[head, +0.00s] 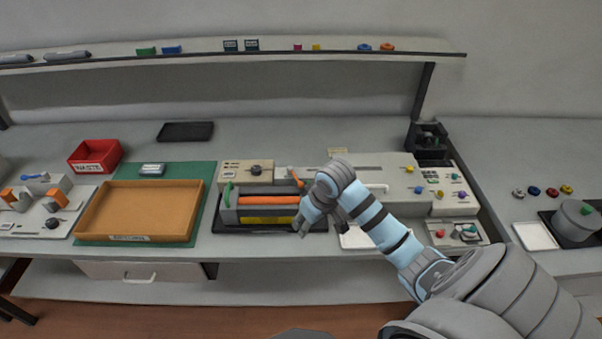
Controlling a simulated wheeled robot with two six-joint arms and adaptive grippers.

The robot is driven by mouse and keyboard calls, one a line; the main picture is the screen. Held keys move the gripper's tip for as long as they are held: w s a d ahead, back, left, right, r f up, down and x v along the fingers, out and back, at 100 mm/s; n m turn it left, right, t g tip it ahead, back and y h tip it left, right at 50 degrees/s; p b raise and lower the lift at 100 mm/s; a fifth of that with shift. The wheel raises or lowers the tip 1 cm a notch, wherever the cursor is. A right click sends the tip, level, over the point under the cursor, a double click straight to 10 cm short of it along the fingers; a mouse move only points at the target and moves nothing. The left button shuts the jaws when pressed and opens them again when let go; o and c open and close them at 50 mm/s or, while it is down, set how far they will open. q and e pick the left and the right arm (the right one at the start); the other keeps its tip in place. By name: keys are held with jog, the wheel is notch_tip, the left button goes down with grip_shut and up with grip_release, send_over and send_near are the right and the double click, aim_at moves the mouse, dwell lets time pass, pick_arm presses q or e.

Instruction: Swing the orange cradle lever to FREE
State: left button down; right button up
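The orange cradle lever (295,177) stands at the back right of the dark-framed cradle (220,226), tilted with its upper end to the left. A grey cartridge with an orange roller (268,200) and a yellow strip lies in the cradle, with a green part at its left end. My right gripper (303,229) is at the right end of the cradle, in front of and a little right of the lever. It looks apart from the lever. Its fingers are small and partly hidden by its own body, so its opening is unclear. My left gripper is out of view. Any FREE marking is unreadable.
A beige box with a black knob (256,171) stands behind the cradle. An orange tray (139,210) on a green mat lies left, with a red WASTE bin (96,156) behind it. A panel with coloured knobs (436,186) is right, beyond my forearm. A shelf (230,55) spans the back.

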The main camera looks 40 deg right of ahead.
jog(key=shift+m+t, duration=0.3)
jog(key=shift+m, duration=0.4)
jog(key=w+d+r, duration=0.2)
jog(key=r, duration=0.1)
jog(key=w+d+r, duration=0.3)
jog(key=shift+w+d, duration=0.2)
jog(key=shift+d, duration=0.05)
jog(key=m+y, duration=0.1)
jog(key=m, duration=0.1)
send_near(298, 180)
jog(key=shift+n+t, duration=0.3)
jog(key=b+x, duration=0.2)
jog(key=x, duration=0.6)
jog(key=shift+s+d+f, duration=0.15)
jog(key=shift+s, duration=0.05)
jog(key=shift+c, duration=0.6)
grip_shut()
